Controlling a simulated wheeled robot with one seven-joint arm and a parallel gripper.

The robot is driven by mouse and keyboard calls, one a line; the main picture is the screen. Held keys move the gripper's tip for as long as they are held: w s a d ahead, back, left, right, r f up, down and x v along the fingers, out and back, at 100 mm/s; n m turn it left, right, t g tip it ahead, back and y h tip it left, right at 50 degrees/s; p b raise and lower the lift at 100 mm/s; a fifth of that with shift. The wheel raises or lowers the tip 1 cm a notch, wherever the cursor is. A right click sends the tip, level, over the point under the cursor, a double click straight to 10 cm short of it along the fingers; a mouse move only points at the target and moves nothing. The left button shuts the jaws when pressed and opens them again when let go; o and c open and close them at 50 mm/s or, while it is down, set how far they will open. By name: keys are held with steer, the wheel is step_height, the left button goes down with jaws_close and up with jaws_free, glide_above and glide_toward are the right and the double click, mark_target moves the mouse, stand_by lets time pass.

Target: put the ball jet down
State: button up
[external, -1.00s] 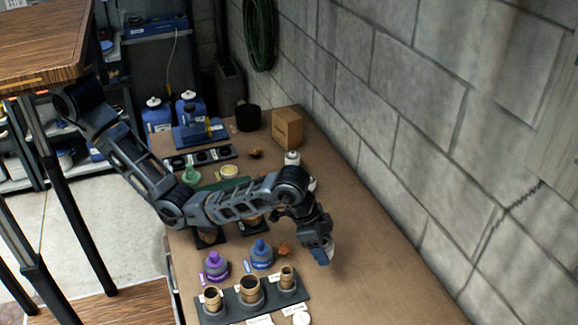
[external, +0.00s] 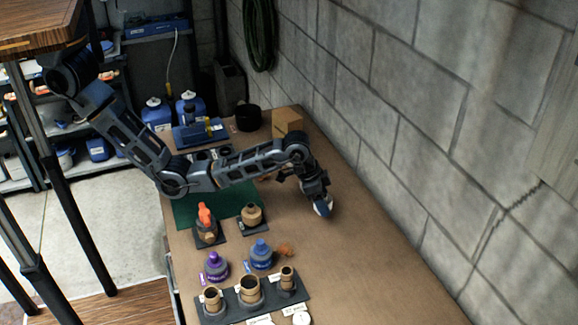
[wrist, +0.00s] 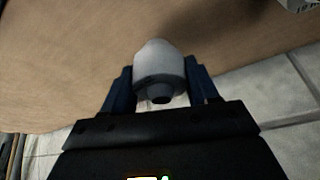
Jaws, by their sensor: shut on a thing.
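My gripper (external: 317,200) is shut on the ball jet (wrist: 160,68), a white-grey rounded piece with a short dark nozzle. In the wrist view it sits between the two dark blue fingers of my gripper (wrist: 160,88). In the external view the ball jet (external: 324,208) shows only as a small pale patch at the fingertips. It is over the right side of the brown bench (external: 375,265), near the block wall. I cannot tell whether it touches the bench top.
A purple-topped bottle (external: 215,267) and a blue-topped bottle (external: 262,256) stand left of centre. A dark holder (external: 263,309) with several brown cups is at the front. A green mat (external: 185,212) and a cardboard box (external: 287,121) lie farther back. The bench's front right is clear.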

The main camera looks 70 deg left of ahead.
steer(key=shift+w+a+f+b, duration=0.5)
steer(key=shift+w+a+f, duration=0.6)
steer(key=shift+w+a, duration=0.1)
step_height(320, 180, down, 4)
steer(key=b, duration=0.4)
steer(key=shift+r, duration=0.1)
steer(key=o, duration=1)
steer(key=shift+o, duration=0.2)
steer(key=shift+d, duration=0.1)
steer(key=v, duration=1.2)
steer(key=shift+s, duration=0.1)
